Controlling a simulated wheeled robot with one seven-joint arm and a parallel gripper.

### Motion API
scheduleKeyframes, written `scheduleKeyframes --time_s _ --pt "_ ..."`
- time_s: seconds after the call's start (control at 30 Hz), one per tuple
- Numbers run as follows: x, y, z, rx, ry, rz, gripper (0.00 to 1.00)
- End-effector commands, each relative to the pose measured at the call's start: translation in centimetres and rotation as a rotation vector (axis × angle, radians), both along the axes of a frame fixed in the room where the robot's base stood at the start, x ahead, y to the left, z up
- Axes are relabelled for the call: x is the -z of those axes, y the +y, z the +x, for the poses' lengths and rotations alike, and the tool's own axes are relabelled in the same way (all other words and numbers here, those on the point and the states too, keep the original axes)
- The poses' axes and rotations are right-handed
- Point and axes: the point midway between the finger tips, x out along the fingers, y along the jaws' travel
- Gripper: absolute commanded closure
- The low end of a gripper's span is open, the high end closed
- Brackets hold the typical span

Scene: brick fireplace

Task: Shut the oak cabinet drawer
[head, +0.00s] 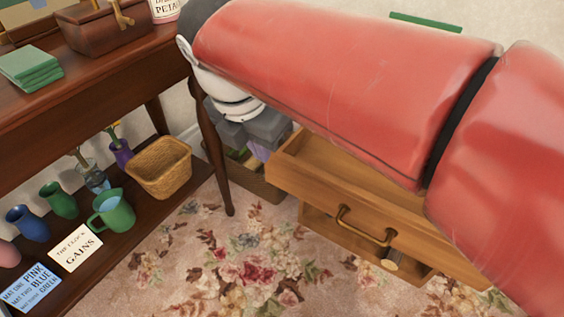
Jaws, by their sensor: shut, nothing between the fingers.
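The oak cabinet drawer (335,203) is pulled open at the centre right of the head view. Its front faces me with a curved bronze handle (366,232), and part of its inside shows. My red arm crosses above it and hides its right part and most of the oak cabinet. My gripper (250,140), a grey block at the end of the white wrist, is beyond the drawer's left corner, near the table leg. It is shut and empty. Its fingertips are hard to make out, and I cannot tell whether it touches the drawer.
A dark wooden table (120,70) with a lower shelf fills the left side. A wooden box (262,186) sits below my gripper. The floral carpet (240,265) before the drawer is clear.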

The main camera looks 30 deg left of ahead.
Motion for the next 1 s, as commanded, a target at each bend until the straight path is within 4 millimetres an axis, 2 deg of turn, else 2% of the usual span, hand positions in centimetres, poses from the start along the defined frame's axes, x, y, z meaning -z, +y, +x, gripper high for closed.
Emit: scheduleKeyframes --time_s 0.17,0.53,0.73,1.0 --pt "2.3 -0.1 0.5 -0.001 0.001 -0.002 1.0" --pt "9.9 -0.3 2.4 0.001 0.001 -0.002 1.0" --pt "9.5 -0.5 5.4 0.004 0.0 0.002 1.0" --pt "9.4 -0.6 6.4 0.003 0.0 0.002 1.0"
